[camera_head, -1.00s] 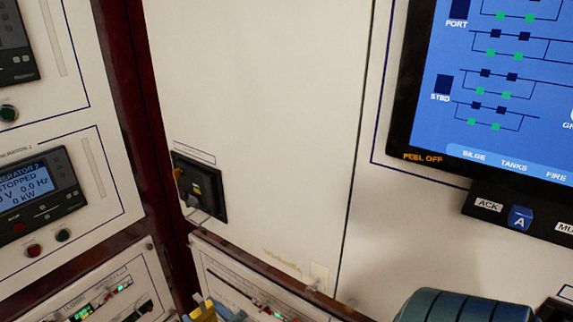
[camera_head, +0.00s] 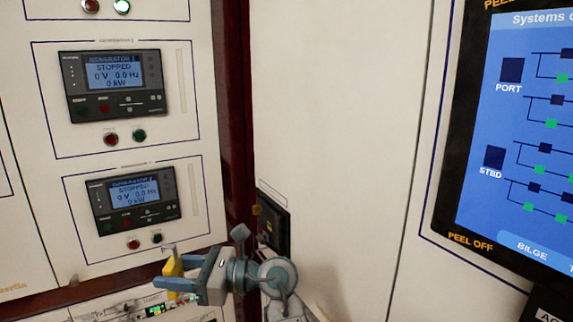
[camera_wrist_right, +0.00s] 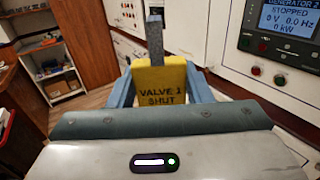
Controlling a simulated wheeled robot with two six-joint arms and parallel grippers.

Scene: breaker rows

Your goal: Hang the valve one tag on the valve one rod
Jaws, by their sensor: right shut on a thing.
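The valve one tag is a yellow block (camera_wrist_right: 160,85) marked "VALVE 1 SHUT" in the right wrist view, held between the blue-grey fingers of my right gripper (camera_wrist_right: 157,88). A grey strip (camera_wrist_right: 154,36) stands up from the tag's top. In the head view the tag (camera_head: 173,275) shows as a small yellow piece at the end of my right gripper (camera_head: 180,278), in front of the lower part of the left panel. The gripper is shut on it. I cannot make out the valve one rod for certain. My left gripper is not in view.
Two generator panels (camera_head: 113,83) reading "STOPPED" are on the left wall. A black switch box (camera_head: 273,225) sits on the white panel behind my right arm. A large blue screen (camera_head: 530,150) is at the right. Shelves (camera_wrist_right: 50,65) stand away at the left in the wrist view.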

